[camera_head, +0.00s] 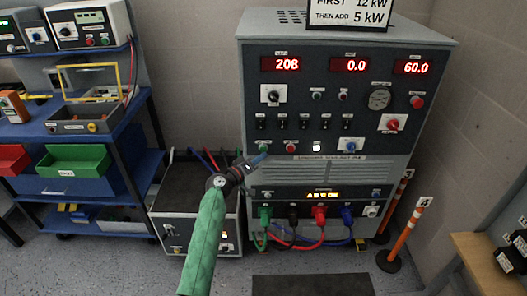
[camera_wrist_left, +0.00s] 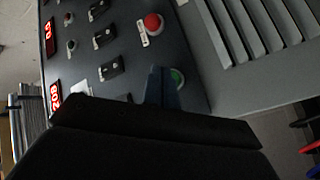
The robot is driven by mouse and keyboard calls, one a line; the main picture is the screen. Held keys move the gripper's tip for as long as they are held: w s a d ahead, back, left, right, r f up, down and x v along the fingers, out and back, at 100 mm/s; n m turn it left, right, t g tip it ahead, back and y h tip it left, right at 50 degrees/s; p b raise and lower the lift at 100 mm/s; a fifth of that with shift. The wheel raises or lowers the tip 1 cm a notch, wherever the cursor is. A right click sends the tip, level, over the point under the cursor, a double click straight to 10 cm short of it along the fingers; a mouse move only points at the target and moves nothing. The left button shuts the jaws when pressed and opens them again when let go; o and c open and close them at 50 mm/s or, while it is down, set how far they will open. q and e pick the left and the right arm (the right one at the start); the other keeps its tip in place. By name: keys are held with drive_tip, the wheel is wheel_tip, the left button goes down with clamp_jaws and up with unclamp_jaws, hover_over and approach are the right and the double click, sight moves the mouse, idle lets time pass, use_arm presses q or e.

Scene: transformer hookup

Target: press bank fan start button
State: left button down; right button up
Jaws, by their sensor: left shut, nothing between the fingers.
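The grey load bank cabinet (camera_head: 330,125) stands at the back, with red displays reading 208, 0.0 and 60.0. A green button (camera_head: 265,147) and a red button (camera_head: 291,148) sit low on the left of its dark panel; their labels are too small to read. My left gripper (camera_head: 262,158) is shut and empty, its tips just below the green button. In the left wrist view, the shut fingers (camera_wrist_left: 162,88) partly cover the green button (camera_wrist_left: 177,77); the red button (camera_wrist_left: 153,23) is clear. I cannot tell whether the tips touch the button. My right gripper is not in view.
Vents and a lower panel with coloured cable plugs (camera_head: 319,214) are under the buttons. A smaller unit (camera_head: 190,205) stands left of the cabinet, beside a blue shelf (camera_head: 130,150). Orange posts (camera_head: 398,240) stand at the right. A dark mat (camera_head: 312,287) lies in front.

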use_arm(q)
drive_tip(key=s, duration=0.5)
drive_tip(key=shift+s+p, duration=0.35)
drive_tip(key=shift+s, duration=0.05)
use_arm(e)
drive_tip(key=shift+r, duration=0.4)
